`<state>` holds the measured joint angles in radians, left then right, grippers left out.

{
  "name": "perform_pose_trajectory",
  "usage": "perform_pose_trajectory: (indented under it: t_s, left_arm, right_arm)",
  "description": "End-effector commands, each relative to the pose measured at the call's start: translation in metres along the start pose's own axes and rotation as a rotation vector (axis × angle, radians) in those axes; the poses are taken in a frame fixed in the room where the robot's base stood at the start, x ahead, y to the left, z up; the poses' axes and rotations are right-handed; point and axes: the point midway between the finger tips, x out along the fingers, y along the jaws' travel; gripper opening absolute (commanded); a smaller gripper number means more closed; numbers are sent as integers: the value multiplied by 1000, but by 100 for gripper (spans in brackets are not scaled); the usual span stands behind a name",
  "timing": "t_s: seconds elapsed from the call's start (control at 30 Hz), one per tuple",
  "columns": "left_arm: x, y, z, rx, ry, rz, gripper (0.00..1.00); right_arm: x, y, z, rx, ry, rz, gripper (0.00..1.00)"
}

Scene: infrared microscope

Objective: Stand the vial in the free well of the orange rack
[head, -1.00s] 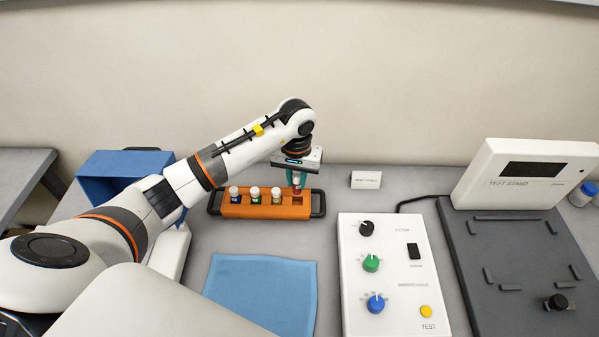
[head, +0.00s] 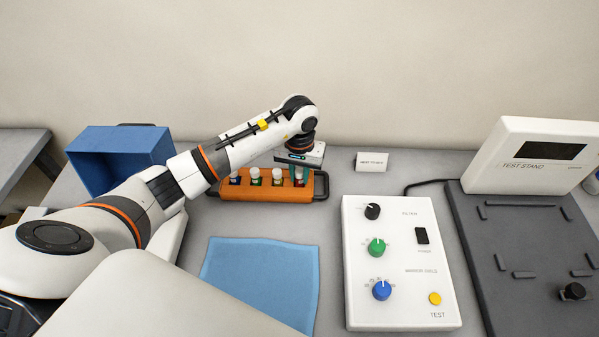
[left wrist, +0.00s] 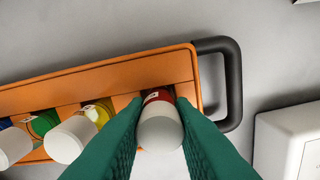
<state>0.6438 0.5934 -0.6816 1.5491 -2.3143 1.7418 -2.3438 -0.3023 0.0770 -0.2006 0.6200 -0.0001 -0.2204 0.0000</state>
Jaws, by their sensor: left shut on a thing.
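The orange rack (head: 265,192) stands on the table with several white-capped vials in its wells. The vial (left wrist: 160,128) with a white cap and red label is between my left gripper's green fingers. My left gripper (head: 299,178) is shut on it from above, at the rack's right-end well. In the left wrist view, the vial's lower part is at the dark opening of that well (left wrist: 158,92), and it looks upright. How deep it sits is hidden by the fingers and cap. My right gripper is not in view.
A yellow-banded vial (left wrist: 98,112) stands close to the left finger. The rack's black handle (left wrist: 232,85) is to the right. A blue bin (head: 120,160), a blue cloth (head: 260,280), a white control box (head: 400,300) and a test stand (head: 540,160) surround the rack.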

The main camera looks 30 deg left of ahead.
Motion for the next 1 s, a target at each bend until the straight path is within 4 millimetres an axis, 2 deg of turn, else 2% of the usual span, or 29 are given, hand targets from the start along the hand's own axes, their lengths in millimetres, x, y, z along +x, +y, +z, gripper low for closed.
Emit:
perform_pose_trajectory:
  t_s: [0.8, 0.83, 0.97, 1.0]
  left_arm:
    - [-1, 0, -1, 0, -1, -1, 0]
    - [-1, 0, -1, 0, -1, -1, 24]
    - [-1, 0, -1, 0, -1, -1, 45]
    - [-1, 0, -1, 0, 0, -1, 48]
  right_arm:
    - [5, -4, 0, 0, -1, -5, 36]
    - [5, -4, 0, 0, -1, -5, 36]
    - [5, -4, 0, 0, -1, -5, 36]
    - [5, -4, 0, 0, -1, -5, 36]
